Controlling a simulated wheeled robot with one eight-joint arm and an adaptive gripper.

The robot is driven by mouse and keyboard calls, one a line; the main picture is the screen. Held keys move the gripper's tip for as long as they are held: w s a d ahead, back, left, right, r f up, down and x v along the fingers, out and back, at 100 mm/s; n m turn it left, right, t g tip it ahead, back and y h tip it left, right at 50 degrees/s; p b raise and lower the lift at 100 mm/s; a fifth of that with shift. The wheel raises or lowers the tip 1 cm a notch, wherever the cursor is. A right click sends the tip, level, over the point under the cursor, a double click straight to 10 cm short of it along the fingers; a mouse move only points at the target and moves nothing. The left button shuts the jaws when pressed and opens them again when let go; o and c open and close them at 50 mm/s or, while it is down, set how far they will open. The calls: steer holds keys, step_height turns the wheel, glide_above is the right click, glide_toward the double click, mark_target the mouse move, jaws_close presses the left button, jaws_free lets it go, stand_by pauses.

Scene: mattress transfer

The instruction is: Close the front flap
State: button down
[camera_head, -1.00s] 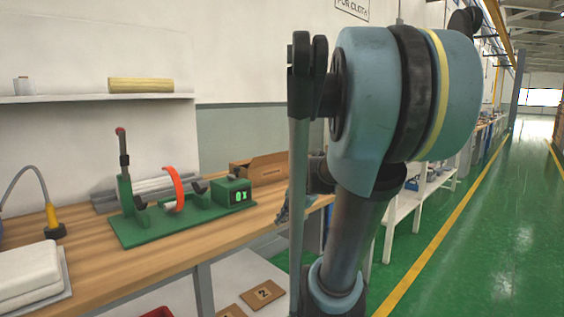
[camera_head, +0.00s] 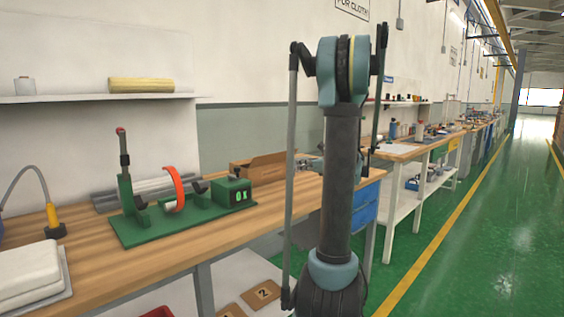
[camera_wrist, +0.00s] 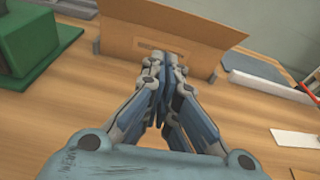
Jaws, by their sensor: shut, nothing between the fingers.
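A brown cardboard box (camera_head: 262,165) stands at the back of the wooden bench, right of the green machine. In the wrist view the box (camera_wrist: 205,27) fills the top middle, with a broad brown panel facing me. I cannot tell clearly which panel is the front flap or how far it is folded. My gripper (camera_wrist: 166,60) is shut and empty, its fingertips over the lower middle of that panel. They hide part of it, and I cannot tell whether they touch it. In the head view my arm's column hides part of the bench to the right of the box.
The green machine (camera_head: 185,212) with an orange ring stands left of the box; its corner (camera_wrist: 30,40) shows in the wrist view. A grey tray (camera_wrist: 262,68) and white strips (camera_wrist: 298,138) lie to the right. The bench top (camera_wrist: 75,110) before the box is mostly clear.

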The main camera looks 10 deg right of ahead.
glide_toward(275, 158)
steer(key=w+a+f, duration=0.1)
steer(key=w+a, duration=0.1)
steer(key=shift+w+a+r+m, duration=0.1)
steer(key=shift+w+a+m, duration=0.25)
steer(key=shift+w, duration=0.2)
